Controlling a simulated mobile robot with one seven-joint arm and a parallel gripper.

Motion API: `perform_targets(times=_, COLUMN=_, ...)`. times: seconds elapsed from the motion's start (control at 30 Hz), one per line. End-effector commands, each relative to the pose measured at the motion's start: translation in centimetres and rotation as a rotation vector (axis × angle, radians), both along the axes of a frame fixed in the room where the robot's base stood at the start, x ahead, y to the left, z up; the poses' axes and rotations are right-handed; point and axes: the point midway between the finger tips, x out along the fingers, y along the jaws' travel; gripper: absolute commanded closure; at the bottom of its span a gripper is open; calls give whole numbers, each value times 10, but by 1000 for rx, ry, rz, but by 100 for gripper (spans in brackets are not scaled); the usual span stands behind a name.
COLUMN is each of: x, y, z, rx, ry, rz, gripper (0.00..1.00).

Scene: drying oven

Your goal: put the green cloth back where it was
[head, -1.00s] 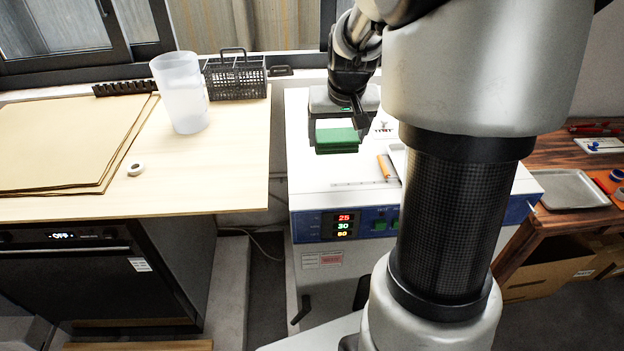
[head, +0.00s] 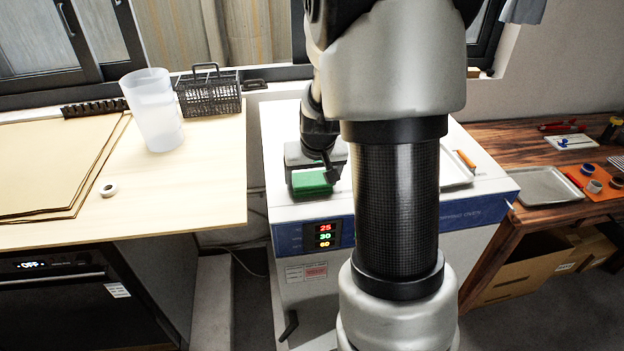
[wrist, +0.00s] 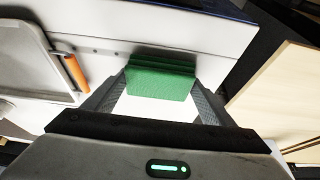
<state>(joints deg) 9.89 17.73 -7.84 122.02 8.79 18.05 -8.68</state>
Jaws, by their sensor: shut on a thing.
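The green cloth (head: 311,180) is a small folded pad, held above the white top of the drying oven (head: 288,125) near its front edge. My gripper (head: 316,176) is shut on it. In the wrist view the cloth (wrist: 161,82) sits between the two fingers of my gripper (wrist: 155,103), with the oven top below it. My arm hides part of the oven's front panel and top.
A wooden table (head: 215,170) at left holds a plastic beaker (head: 152,110), a dark basket (head: 209,94) and a white roll (head: 108,190). A metal tray (head: 548,187) lies on the right bench.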

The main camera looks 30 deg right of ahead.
Motion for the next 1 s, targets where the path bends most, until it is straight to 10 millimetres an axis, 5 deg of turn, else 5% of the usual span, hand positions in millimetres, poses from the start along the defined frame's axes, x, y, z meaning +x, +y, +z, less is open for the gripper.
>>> perform_targets(times=0.2, x=0, y=0, z=-5, rx=0, ry=0, rz=0, gripper=44)
perform_targets(times=0.23, x=0, y=0, z=-3, rx=0, ry=0, rz=0, gripper=18)
perform_targets(times=0.33, x=0, y=0, z=-3, rx=0, ry=0, rz=0, gripper=4)
perform_targets(times=0.73, x=-1, y=0, z=7, rx=-1, ry=-2, rz=0, gripper=4)
perform_targets(times=1.0, x=-21, y=6, z=58, rx=-1, ry=-5, rz=1, gripper=4)
